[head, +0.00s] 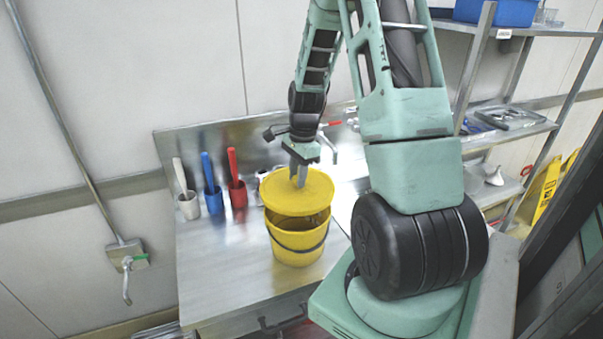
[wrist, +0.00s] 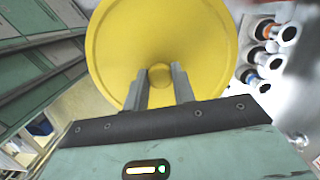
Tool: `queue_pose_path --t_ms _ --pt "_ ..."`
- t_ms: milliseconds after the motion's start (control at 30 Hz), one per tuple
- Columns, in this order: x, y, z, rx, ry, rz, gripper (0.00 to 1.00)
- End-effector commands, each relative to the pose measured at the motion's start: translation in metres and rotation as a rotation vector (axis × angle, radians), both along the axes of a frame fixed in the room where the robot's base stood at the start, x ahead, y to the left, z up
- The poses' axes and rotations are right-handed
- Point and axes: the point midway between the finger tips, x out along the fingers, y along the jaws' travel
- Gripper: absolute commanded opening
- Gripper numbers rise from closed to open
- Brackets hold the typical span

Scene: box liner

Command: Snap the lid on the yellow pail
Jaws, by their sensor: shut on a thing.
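The yellow pail (head: 297,243) stands upright on the steel table, with a dark bail handle across its front. The round yellow lid (head: 318,187) is just above the pail's mouth, tilted, with a dark gap showing between it and the rim at the front. My gripper (head: 299,179) points down at the lid's middle. In the wrist view, its two fingers (wrist: 160,80) are shut on a small round knob at the centre of the lid (wrist: 115,45). The lid hides the pail in the wrist view.
White (head: 189,205), blue (head: 214,200) and red (head: 238,193) cups with handled tools stand left of the pail. The steel table (head: 215,265) is clear at the front left. Shelves (head: 510,135) stand at the right, and a wall runs behind the table.

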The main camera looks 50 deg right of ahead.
Motion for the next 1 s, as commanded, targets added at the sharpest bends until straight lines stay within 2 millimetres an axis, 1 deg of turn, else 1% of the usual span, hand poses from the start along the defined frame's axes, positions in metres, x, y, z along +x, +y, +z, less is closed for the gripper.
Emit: queue_pose_path --t_ms 33,300,533,700,1000 --pt "0.000 0.000 -0.007 0.000 0.001 0.000 0.00" --pt "0.000 0.000 -0.032 0.001 0.001 0.000 0.00" --pt "0.000 0.000 -0.051 0.001 0.000 0.001 0.00" --pt "0.000 0.000 -0.057 0.000 0.000 0.001 0.00" --pt "0.000 0.000 -0.056 0.000 0.000 0.000 0.00"
